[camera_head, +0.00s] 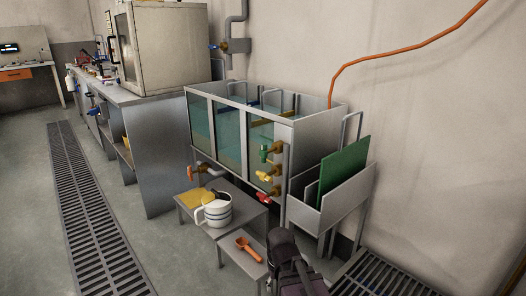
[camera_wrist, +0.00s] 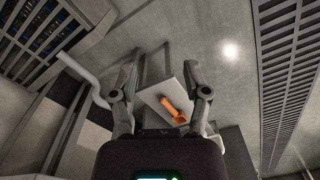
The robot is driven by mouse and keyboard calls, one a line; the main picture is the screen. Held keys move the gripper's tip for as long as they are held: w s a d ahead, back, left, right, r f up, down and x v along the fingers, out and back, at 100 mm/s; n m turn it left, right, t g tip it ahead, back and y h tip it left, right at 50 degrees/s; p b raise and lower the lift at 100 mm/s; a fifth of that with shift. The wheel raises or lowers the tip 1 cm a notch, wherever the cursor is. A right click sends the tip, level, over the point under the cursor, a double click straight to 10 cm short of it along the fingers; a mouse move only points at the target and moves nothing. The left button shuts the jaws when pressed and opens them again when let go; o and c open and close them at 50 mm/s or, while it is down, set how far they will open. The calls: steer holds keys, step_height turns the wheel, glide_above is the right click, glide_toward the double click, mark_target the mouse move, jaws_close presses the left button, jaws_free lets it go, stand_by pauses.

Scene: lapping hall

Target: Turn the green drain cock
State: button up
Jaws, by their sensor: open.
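The green drain cock (camera_head: 265,154) is on the right front end of the glass-sided tank (camera_head: 287,133) in the head view. It is the top one of a column, above a yellow cock (camera_head: 264,176) and a red cock (camera_head: 263,196). My gripper (camera_wrist: 160,72) is open and empty in the wrist view, its two fingers apart. Between and beyond the fingers, an orange scoop (camera_wrist: 177,106) shows on a low stand. The green cock is not in the wrist view. In the head view, dark parts of my arm show at the bottom, apart from the cocks.
An orange-handled cock (camera_head: 191,173) is on the tank's left. A low table (camera_head: 240,207) with a striped white jug (camera_head: 216,210) stands before the tank. A smaller stand (camera_head: 237,262) bears the scoop. A rack (camera_head: 345,199) holding a green panel is at right. Open floor lies left.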

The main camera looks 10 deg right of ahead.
mark_target(264, 152)
steer(key=w+r+n+p, duration=0.4)
steer(key=w+r+p, duration=0.4)
steer(key=r+p, duration=0.7)
steer(key=w+r+n+p, duration=0.4)
steer(key=w+r+p, duration=0.5)
steer(key=r+p, duration=0.6)
steer(key=w+r+n+p, duration=0.4)
steer(key=w+r+p, duration=0.4)
steer(key=r+p, duration=0.7)
steer(key=shift+w+d+r+p, duration=0.3)
steer(key=shift+d+r, duration=0.1)
steer(key=shift+r, duration=0.3)
steer(key=shift+f, duration=0.25)
steer(key=f+b, duration=1.3)
steer(key=b, duration=0.1)
steer(key=shift+w+d+f, duration=0.15)
steer(key=shift+w+f, duration=0.05)
steer(key=shift+w, duration=0.05)
jaws_close()
